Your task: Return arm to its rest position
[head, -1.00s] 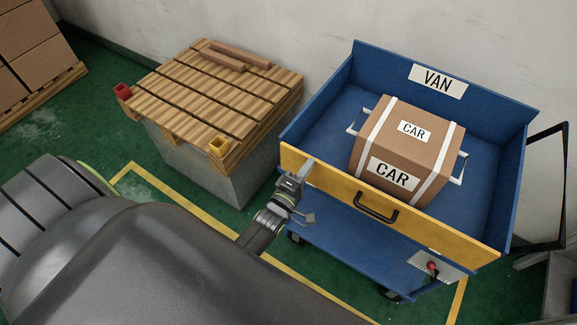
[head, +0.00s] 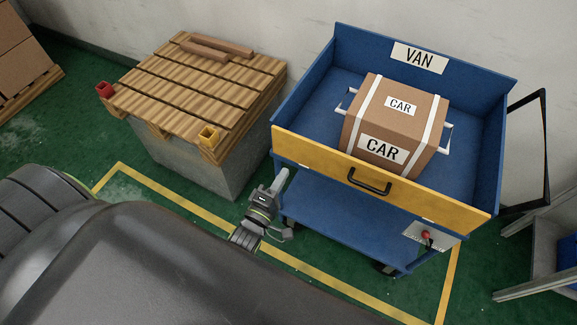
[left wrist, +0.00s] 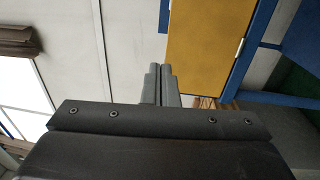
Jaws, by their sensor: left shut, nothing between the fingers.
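My left gripper (head: 281,181) is in the head view, in front of the blue cart's left front corner. It is shut and empty, and it looks apart from the cart. Its closed fingers also show in the left wrist view (left wrist: 160,85), with the cart's yellow panel (left wrist: 205,45) beyond them. My right gripper is in neither view. In the head view the blue cart (head: 340,215) has a VAN label and a yellow front panel (head: 440,205) with a black handle, which stands upright. A brown box (head: 415,125) labelled CAR sits in the cart's upper tray.
Stacked cartons (head: 18,50) stand far left. Yellow lines mark the green floor.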

